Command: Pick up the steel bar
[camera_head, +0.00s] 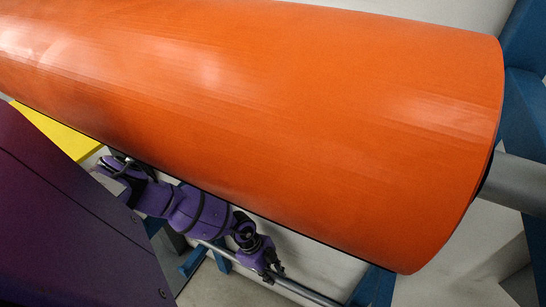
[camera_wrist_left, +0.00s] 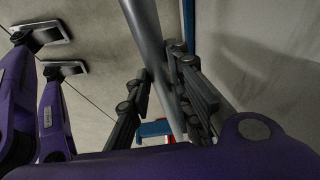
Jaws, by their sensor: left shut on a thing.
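The steel bar (camera_head: 310,293) is a long thin grey rod that slants down to the right below a big orange cylinder in the head view. In the left wrist view the bar (camera_wrist_left: 146,35) runs from the top edge down between the dark fingers. My left gripper (camera_head: 271,272) is at the bar, and its fingers partly cover it. In the left wrist view the fingers of my left gripper (camera_wrist_left: 163,95) are on both sides of the bar, shut on it. The bar's right end is out of the head view. My right gripper is not in view.
The orange cylinder (camera_head: 270,110) fills much of the head view, close above my left arm. Its grey shaft (camera_head: 518,184) sticks out to the right. Blue frame parts (camera_head: 374,288) stand near the bar. A yellow panel (camera_head: 62,133) is at the left. A pale wall is behind.

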